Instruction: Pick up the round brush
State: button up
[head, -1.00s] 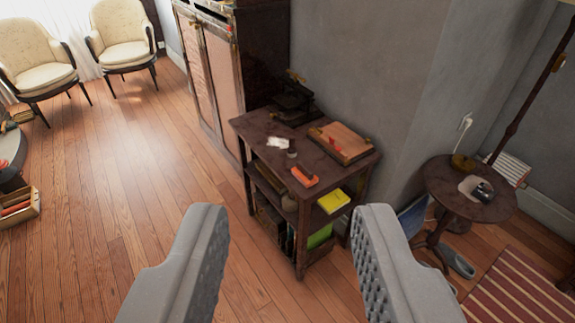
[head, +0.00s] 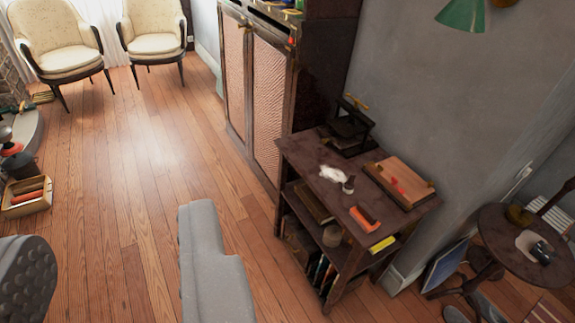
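I cannot make out a round brush for certain. On the small dark side table (head: 315,160) a small upright thing (head: 348,185) stands beside a white patch (head: 333,174); it is too small to tell what it is. An orange item (head: 364,219) with a dark part lies near the table's front edge. My gripper (head: 115,235) is open and empty, its two grey fingers wide apart at the lower left. It appears over the wooden floor, left of the side table and touching nothing.
A wooden box (head: 384,176) and a black device (head: 347,130) stand on the side table. A tall cabinet (head: 268,100) is behind it, with small coloured items on top. A round table (head: 497,236) is at right. The floor (head: 145,200) at left-centre is clear.

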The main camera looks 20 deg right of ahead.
aim_at(349, 186)
jog(key=u, duration=0.15)
jog(key=i, duration=1.2)
jog(key=z, duration=0.7)
jog(key=i, duration=0.35)
jog(key=z, duration=0.35)
